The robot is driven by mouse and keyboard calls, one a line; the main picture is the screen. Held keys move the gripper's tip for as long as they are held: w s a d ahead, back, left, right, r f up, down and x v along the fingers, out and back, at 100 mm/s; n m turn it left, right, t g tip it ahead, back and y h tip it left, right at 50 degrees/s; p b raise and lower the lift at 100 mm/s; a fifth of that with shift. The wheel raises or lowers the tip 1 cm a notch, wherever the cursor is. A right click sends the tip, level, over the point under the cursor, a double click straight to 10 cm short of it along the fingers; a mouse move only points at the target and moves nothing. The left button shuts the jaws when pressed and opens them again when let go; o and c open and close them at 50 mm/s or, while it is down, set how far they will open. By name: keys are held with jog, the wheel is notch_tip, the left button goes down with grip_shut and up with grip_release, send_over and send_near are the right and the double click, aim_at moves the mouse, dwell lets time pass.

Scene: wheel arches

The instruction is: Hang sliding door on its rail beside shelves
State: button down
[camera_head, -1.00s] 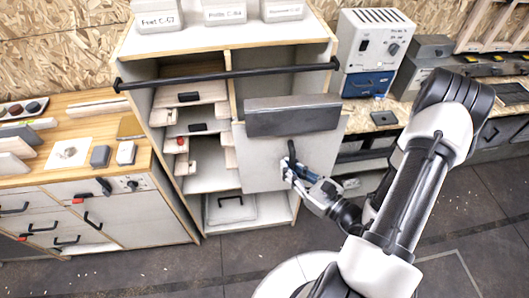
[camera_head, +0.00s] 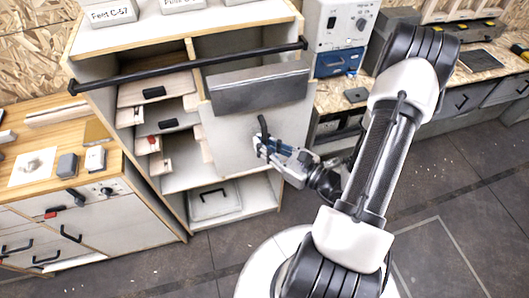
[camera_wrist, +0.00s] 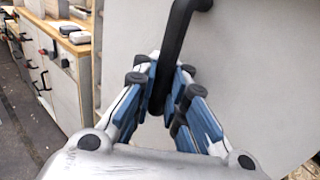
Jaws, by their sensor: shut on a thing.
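The sliding door is a pale panel (camera_head: 230,138) with a grey metal strip (camera_head: 258,88) along its top and a black handle. It stands in front of the right part of the shelf unit (camera_head: 172,181). The black rail (camera_head: 190,66) runs across the unit's front, above the door's top strip, and a gap shows between them. My gripper (camera_head: 262,146) is shut on the door's black handle; in the wrist view the blue-padded fingers (camera_wrist: 166,92) close around the handle (camera_wrist: 178,40). The door's back side is hidden.
Left of the unit is a wooden-topped workbench (camera_head: 70,128) with drawers and small blocks. To the right are a white-and-blue machine (camera_head: 340,32) and a long bench. Open shelves with small drawers (camera_head: 153,92) show left of the door. Floor at the right is clear.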

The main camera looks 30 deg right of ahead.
aim_at(257, 129)
jog(key=shift+w+d+b, duration=0.15)
jog(key=shift+w+b, duration=0.5)
jog(key=shift+b, duration=0.3)
jog(key=shift+w+d+b, duration=0.15)
jog(key=shift+w+b, duration=0.45)
jog(key=shift+b, duration=0.3)
jog(key=shift+w+d+r, duration=0.1)
jog(key=shift+w+d, duration=0.15)
jog(key=shift+w, duration=0.55)
jog(key=shift+w+d, duration=0.2)
jog(key=shift+w, duration=0.55)
jog(key=w+d+f+b, duration=0.1)
jog(key=w, duration=0.5)
jog(key=shift+w+d+f, duration=0.15)
jog(key=shift+d+f, duration=0.15)
jog(key=shift+d, duration=0.1)
jog(key=c, duration=1.5)
grip_release()
jog(key=shift+c, duration=0.2)
jog(key=shift+f, duration=0.1)
